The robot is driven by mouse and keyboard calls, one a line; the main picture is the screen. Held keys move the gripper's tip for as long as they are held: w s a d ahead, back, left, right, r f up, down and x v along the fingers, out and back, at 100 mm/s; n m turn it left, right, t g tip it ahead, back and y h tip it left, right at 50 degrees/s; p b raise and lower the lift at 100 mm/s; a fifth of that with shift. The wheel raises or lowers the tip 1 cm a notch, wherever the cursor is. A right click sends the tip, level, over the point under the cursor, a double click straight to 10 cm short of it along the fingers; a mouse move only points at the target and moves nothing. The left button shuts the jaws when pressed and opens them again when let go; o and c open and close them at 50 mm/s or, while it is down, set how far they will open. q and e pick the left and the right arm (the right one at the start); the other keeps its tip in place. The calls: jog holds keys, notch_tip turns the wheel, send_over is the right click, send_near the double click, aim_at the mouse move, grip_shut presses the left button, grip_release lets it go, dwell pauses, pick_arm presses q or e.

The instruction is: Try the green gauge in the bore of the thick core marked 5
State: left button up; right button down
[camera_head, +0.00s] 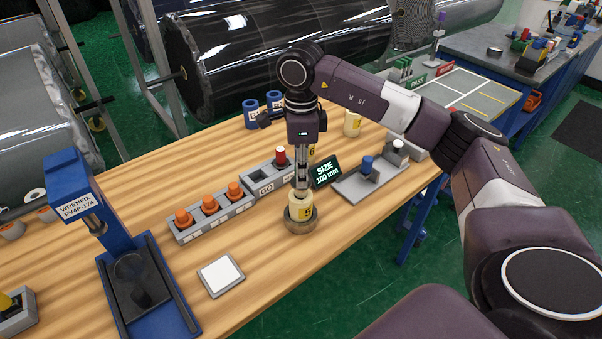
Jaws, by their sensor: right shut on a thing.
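A pale yellow core (299,213) marked 5 stands upright in a round grey holder (300,226) near the table's front. My right gripper (301,188) points straight down over this core, its fingertips at the top of it. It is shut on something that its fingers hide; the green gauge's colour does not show. The grey gauge block marked GO (266,189) has an empty left socket, and a red-topped gauge (281,156) stands in its right one. The core's bore is hidden, so I cannot tell how deep anything sits in it. My left gripper is out of view.
Orange plugs (209,205) stand in a grey block to the left. A blue press (77,195), a white pad (221,274), a SIZE display (325,172) and a grey stand (366,180) surround the holder. Blue cores (251,113) and a yellow core (352,123) stand behind.

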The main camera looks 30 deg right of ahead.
dwell(0.3)
jog(key=shift+r+p, duration=1.3)
jog(key=shift+r, duration=0.7)
jog(key=shift+w, duration=0.1)
